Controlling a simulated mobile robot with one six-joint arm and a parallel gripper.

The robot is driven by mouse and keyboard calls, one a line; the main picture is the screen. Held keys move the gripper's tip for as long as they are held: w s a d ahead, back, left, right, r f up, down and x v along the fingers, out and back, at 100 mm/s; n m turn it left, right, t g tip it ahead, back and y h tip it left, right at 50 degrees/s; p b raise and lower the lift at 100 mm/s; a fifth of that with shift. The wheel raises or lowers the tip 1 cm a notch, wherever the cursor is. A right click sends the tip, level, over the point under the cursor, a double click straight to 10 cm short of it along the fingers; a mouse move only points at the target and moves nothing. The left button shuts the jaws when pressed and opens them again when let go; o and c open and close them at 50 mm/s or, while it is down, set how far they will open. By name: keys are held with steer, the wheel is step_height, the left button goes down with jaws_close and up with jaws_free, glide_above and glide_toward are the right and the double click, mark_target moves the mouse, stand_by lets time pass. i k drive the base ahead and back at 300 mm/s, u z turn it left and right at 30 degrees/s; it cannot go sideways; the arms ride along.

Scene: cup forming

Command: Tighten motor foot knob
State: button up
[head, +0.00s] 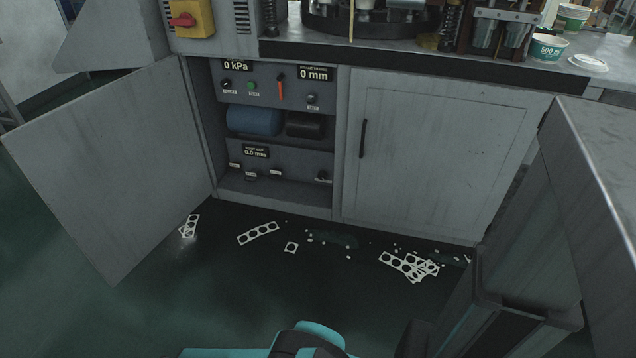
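The left cabinet door stands open and shows a motor bay (275,195). A blue cylindrical motor (253,121) with a black cylinder (305,125) to its right sits on the middle shelf. Below it, a panel has a display reading 0.0 mm (256,152). Several small dark knobs with labels too small to read sit low on this panel, such as a left knob (234,175) and a right knob (323,176). I cannot tell which is the motor foot knob or how tight it is. My gripper is not in view; teal and black parts of mine show at the bottom edge.
The open door (115,165) juts out at left. The closed right door (440,150) has a black handle. Punched white strips (258,233) and scraps litter the green floor. A grey bin (520,270) and metal cabinet (610,200) stand at right. The floor before the bay is mostly free.

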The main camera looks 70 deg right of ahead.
mark_target(322, 175)
steer(key=z, duration=0.1)
steer(key=i, duration=0.95)
steer(key=u, duration=0.05)
